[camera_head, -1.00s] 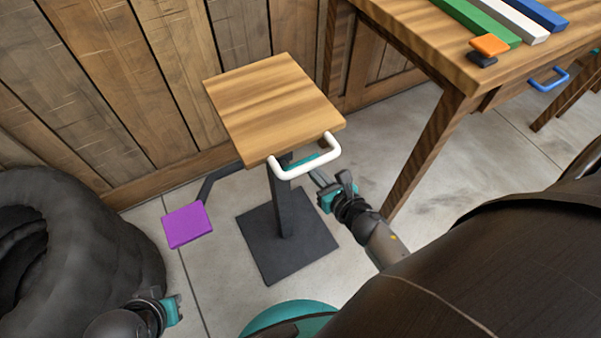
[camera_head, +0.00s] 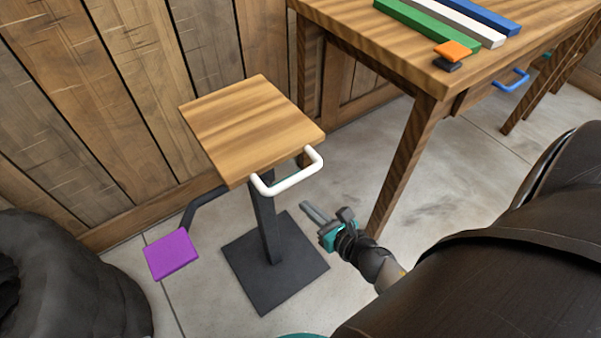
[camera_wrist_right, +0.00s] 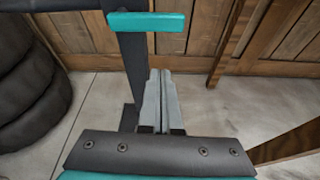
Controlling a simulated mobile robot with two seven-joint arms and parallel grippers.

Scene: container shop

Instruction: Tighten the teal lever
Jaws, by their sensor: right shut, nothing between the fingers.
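The teal lever (camera_wrist_right: 147,21) is a flat bar near the top of the right wrist view, by the dark post of the small wooden stand. In the head view it is nearly all hidden under the stand's top (camera_head: 250,125), behind the white handle (camera_head: 290,178). My right gripper (camera_head: 309,212) is shut and empty, right of the stand's post and below the white handle. In the right wrist view its fingers (camera_wrist_right: 161,75) point towards the lever, with their tips below it in the picture and apart from it. My left gripper is out of view.
A purple pad (camera_head: 171,254) on a dark arm sticks out left of the stand. Dark tyres (camera_head: 70,280) stand at the left. A wooden workbench (camera_head: 350,32) with coloured bars and a blue handle (camera_head: 511,82) is at the right. Bare floor lies between stand and bench.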

